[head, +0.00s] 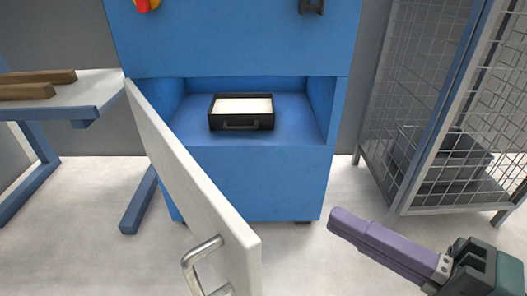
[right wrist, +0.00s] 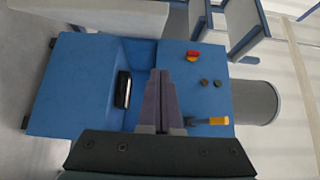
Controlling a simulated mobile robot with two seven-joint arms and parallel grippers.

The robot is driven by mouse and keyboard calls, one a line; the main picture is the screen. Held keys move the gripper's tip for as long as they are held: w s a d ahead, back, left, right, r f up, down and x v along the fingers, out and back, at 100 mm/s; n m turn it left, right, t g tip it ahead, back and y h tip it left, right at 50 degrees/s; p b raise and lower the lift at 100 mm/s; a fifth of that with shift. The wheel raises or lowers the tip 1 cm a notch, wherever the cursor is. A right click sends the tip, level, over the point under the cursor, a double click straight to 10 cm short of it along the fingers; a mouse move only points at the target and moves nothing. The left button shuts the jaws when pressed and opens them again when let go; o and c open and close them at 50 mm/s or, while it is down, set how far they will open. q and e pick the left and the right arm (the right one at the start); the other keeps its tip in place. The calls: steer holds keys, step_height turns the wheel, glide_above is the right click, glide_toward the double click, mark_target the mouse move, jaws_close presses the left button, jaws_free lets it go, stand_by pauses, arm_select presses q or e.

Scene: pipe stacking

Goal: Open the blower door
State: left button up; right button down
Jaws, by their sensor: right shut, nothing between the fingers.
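The blower is a blue cabinet (head: 245,180) in the middle of the head view. Its white door (head: 185,175) is hinged at the left side of the opening and stands swung wide open toward me. A metal handle (head: 203,262) is on the door near its free edge. Inside the open compartment lies a black tray (head: 241,111) with a white top. My right gripper (head: 335,222) is shut and empty, to the right of the door and apart from it. In the right wrist view its purple fingers (right wrist: 160,85) are together in front of the blue cabinet. My left gripper is not in view.
A table (head: 85,106) with wooden pieces (head: 38,77) stands at the left. A wire mesh cage (head: 430,110) stands at the right. The cabinet carries a red knob (head: 146,4), and an orange-handled lever (right wrist: 218,120) shows in the right wrist view. Floor between cabinet and cage is clear.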

steer(key=w+a+b, duration=0.2)
steer(key=a, duration=0.7)
steer(key=shift+w, duration=0.25)
